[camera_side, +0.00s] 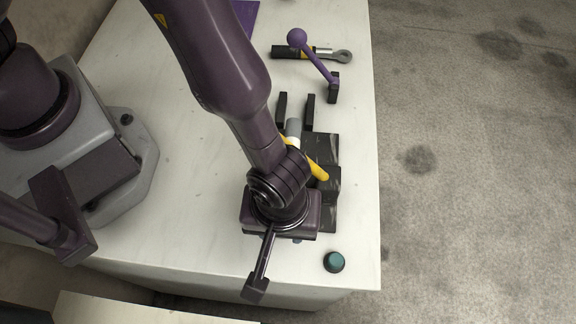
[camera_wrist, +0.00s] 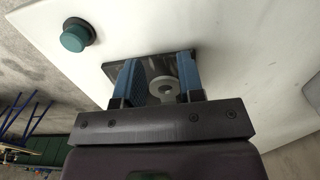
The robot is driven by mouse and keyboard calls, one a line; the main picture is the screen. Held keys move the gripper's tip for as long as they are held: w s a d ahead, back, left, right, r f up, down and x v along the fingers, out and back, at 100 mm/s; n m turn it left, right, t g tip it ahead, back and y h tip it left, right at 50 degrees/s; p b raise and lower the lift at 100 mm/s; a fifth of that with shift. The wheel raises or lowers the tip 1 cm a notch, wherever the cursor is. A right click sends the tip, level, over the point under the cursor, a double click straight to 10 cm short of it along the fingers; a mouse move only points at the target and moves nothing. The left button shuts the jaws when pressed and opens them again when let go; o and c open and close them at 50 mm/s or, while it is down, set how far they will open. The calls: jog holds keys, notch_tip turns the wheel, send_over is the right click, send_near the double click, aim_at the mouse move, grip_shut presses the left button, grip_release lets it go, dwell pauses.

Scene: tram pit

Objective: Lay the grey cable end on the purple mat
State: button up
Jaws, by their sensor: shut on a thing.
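The purple mat (camera_side: 246,17) lies at the far end of the white table, cut by the top of the side view and partly behind my arm. My gripper (camera_wrist: 158,86) has its blue fingers on both sides of a round, pale grey piece (camera_wrist: 166,89), which I take for the grey cable end. In the side view, my wrist hides the fingers and what they hold. A grey cylinder with a white band (camera_side: 293,128) shows just beyond my wrist; whether it is part of the held piece I cannot tell. A dark plate (camera_wrist: 152,68) lies beneath the fingers.
Black blocks and posts (camera_side: 322,150) stand right of my wrist, with a yellow bar (camera_side: 318,172) against them. A teal knob (camera_side: 334,262) sits near the front edge.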

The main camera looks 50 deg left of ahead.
jog(key=shift+r, duration=1.85)
jog(key=shift+r, duration=0.1)
notch_tip(320, 180, up, 20)
jog(key=r, duration=0.1)
jog(key=w+a, duration=1.3)
jog(key=a, duration=0.3)
jog(key=w+a, duration=0.2)
jog(key=a, duration=2)
notch_tip(320, 180, down, 19)
jog(key=a, duration=0.1)
jog(key=shift+s+r, duration=0.1)
jog(key=shift+r, duration=0.05)
